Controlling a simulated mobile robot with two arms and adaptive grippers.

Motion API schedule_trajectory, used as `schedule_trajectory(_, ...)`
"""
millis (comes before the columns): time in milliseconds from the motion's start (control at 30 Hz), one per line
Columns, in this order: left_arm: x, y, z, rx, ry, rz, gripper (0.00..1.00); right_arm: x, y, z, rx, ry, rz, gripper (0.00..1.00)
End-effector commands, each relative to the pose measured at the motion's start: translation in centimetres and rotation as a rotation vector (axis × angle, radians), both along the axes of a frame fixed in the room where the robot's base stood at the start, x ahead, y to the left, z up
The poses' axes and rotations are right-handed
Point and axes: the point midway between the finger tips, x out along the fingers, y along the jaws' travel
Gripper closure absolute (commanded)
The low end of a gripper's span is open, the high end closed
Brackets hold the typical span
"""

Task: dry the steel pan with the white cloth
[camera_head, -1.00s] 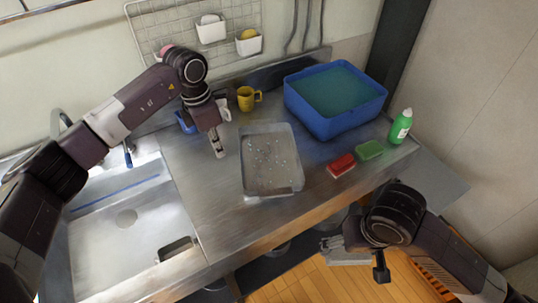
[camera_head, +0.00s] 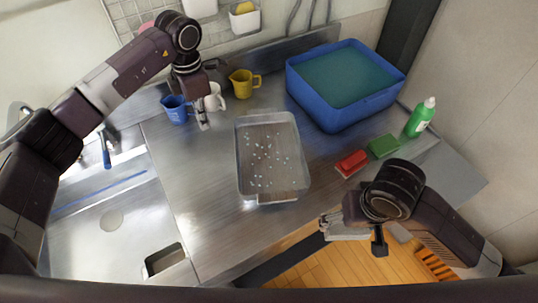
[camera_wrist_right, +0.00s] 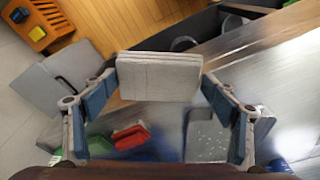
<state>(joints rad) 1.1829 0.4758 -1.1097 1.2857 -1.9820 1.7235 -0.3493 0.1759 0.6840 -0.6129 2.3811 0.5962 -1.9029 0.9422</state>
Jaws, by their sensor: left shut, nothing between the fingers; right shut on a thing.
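The steel pan (camera_head: 242,160) lies on the counter, a shallow rectangular tray with many pale droplets on its inside. It also shows in the right wrist view (camera_wrist_right: 196,138), beyond the cloth. My right gripper (camera_head: 328,224) is at the counter's front edge, to the lower right of the pan and apart from it. It is shut on the white cloth (camera_wrist_right: 158,78), a folded greyish-white pad held flat between the fingers. My left gripper (camera_head: 203,122) is shut and empty, pointing down in front of the white mug, left of the pan.
A blue water-filled tub (camera_head: 340,118) stands behind right. A red brush (camera_head: 352,162), a green sponge (camera_head: 383,146) and a green bottle (camera_head: 421,117) lie or stand to the right. Blue (camera_head: 175,110), white (camera_head: 215,98) and yellow (camera_head: 241,84) mugs stand behind. The sink (camera_head: 110,222) is left.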

Motion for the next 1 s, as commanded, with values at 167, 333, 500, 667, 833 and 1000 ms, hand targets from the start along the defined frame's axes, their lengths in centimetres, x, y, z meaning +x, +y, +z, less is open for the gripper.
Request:
schedule_trajectory(167, 0.0, 0.0, -3.1, 0.000, 0.000, 0.000, 1.00, 0.0, 0.0, -3.1, 0.000, 0.000, 0.000, 0.40)
schedule_trajectory(333, 0.0, 0.0, -4.1, -0.001, -0.001, 0.000, 1.00, 0.0, 0.0, -4.1, 0.000, -0.001, 0.000, 0.40)
schedule_trajectory(500, 0.0, 0.0, -4.6, -0.001, 0.001, 0.000, 1.00, 0.0, 0.0, -4.4, 0.000, -0.001, 0.000, 0.40)
schedule_trajectory(667, 0.0, 0.0, -6.0, -0.001, 0.002, 0.000, 1.00, 0.0, 0.0, -5.1, 0.000, 0.000, 0.000, 0.40)
schedule_trajectory(833, 0.0, 0.0, -7.9, -0.001, 0.001, 0.001, 1.00, 0.0, 0.0, -6.1, 0.000, 0.000, 0.000, 0.40)
schedule_trajectory(1000, 0.0, -0.1, -9.0, -0.001, 0.000, 0.000, 1.00, 0.0, 0.0, -6.7, 0.000, -0.001, 0.000, 0.40)
